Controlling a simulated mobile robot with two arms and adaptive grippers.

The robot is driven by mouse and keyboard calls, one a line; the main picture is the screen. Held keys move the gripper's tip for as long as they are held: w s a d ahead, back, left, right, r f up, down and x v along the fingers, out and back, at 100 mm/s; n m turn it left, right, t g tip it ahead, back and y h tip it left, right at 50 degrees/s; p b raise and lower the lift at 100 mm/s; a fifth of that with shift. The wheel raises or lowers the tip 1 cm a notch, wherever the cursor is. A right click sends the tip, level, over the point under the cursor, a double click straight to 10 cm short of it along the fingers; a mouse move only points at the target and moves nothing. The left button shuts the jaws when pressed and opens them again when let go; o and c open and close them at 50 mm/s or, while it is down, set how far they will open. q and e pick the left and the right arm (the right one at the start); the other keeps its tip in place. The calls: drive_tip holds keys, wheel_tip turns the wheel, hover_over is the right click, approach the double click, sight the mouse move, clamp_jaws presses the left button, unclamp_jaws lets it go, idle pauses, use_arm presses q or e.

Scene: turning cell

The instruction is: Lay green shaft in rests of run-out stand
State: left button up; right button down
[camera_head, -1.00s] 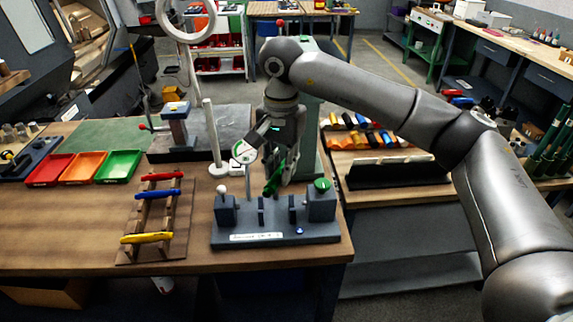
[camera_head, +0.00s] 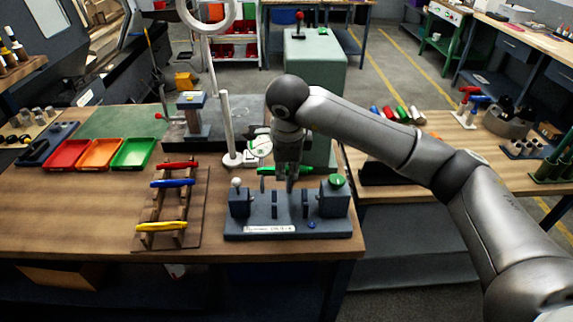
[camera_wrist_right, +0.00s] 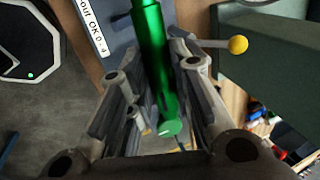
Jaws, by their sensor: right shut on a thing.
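The green shaft (camera_head: 268,171) lies roughly level in my right gripper (camera_head: 287,182), above and behind the run-out stand in the head view. The right wrist view shows the shaft (camera_wrist_right: 152,50) running between the fingers of the right gripper (camera_wrist_right: 150,80), which is shut on it. The grey-blue run-out stand (camera_head: 290,228) has an end block at each side and two thin upright rests (camera_head: 275,204) between them. The shaft is apart from the rests; its exact height over them is hard to tell. My left gripper is not in view.
A wooden rack (camera_head: 155,213) with red, blue and yellow pieces stands left of the stand. Red, orange and green trays (camera_head: 132,153) are further left. A white post (camera_head: 226,125) rises behind the stand. The table's right edge is close to the stand.

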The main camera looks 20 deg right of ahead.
drive_tip(key=shift+f, duration=0.55)
drive_tip(key=shift+f+b, duration=0.4)
wheel_tip(320, 180, down, 7)
drive_tip(key=b, duration=0.4)
drive_tip(key=shift+b, duration=0.35)
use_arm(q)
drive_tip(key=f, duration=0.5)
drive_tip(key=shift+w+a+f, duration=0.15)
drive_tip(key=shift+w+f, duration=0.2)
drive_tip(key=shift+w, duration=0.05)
use_arm(e)
drive_tip(key=shift+s+f, duration=0.1)
drive_tip(key=shift+f, duration=0.1)
drive_tip(key=shift+s+f, duration=0.1)
drive_tip(key=shift+f, duration=0.05)
drive_tip(key=c, duration=1.2)
unclamp_jaws()
